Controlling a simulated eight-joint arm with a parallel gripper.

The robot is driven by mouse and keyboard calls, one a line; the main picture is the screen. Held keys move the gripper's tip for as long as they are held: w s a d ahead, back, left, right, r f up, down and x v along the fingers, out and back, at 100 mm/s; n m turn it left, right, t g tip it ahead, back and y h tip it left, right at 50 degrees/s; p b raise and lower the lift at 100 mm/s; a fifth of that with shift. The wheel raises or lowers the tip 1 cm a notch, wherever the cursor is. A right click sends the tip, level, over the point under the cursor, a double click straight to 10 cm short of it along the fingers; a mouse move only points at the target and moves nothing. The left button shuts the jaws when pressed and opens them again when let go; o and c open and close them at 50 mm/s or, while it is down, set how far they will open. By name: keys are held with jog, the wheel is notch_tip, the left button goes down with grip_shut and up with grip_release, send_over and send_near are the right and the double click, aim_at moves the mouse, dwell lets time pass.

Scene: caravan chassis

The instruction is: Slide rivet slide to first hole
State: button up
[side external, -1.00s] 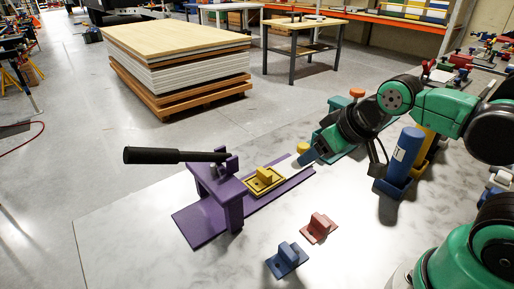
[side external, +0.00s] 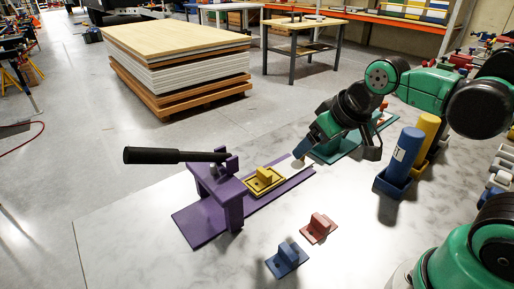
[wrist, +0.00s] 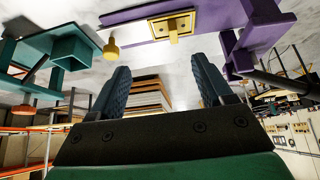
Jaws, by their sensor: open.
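A yellow slide (side external: 264,180) with an upright tab and holes in its plate sits on the long purple rail (side external: 287,187), just right of the purple lever press (side external: 220,188). In the wrist view the yellow slide (wrist: 173,26) shows near the top, on the purple rail (wrist: 130,15). My gripper (side external: 337,152) is open and empty, above and to the right of the slide, near the rail's far end. In the wrist view my gripper (wrist: 159,65) has its fingers apart, with nothing between them.
A black lever handle (side external: 170,155) sticks out left from the press. Red (side external: 318,228) and blue (side external: 287,259) tabbed pieces lie in front. Blue (side external: 405,155) and yellow (side external: 427,135) cylinders stand at right. A teal fixture (wrist: 70,48) and yellow knob (wrist: 111,46) show in the wrist view.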

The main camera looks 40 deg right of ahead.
aim_at(281, 166)
jog(key=w+d+f+g, duration=0.1)
jog(key=w+d+g, duration=0.1)
jog(key=w+d, duration=0.1)
jog(key=w+d+f+m+g, duration=0.1)
jog(key=w+d+f+g, duration=0.1)
jog(key=w+d, duration=0.2)
jog(key=w+d+f+m+g, duration=0.1)
jog(key=w+d+f+g, duration=0.1)
jog(key=w+d, duration=0.1)
jog(key=shift+w+d, duration=0.4)
jog(key=shift+w, duration=0.05)
jog(key=shift+w+d+f, duration=0.1)
jog(key=shift+d+f, duration=0.05)
jog(key=shift+f, duration=2.8)
grip_shut()
